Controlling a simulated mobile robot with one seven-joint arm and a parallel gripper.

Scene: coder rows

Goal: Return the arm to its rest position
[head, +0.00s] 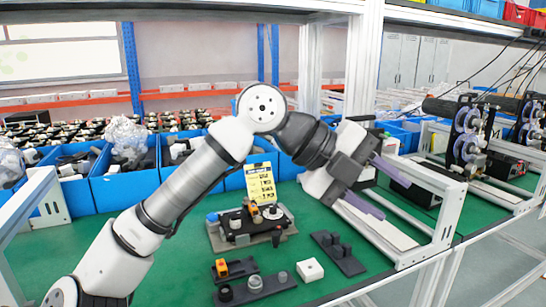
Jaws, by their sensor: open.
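My arm reaches up from the lower left of the head view, bends at a raised elbow and comes down to the right. My gripper (378,188) is over the right part of the green table (300,221). Its two purple-grey fingers are spread apart, one above the other in the picture, and nothing shows between them. The gripper is tilted, pointing right, close in the picture to the white frame of the machine. I cannot tell the gap between them.
A black fixture (240,229) stands mid-table. Dark blocks (338,250), a white box (310,270) and a dark strip with knobs (256,290) lie nearer. Blue bins (120,188) line the back. A white-framed coder machine (447,215) stands right; a white post (362,60) rises behind my gripper.

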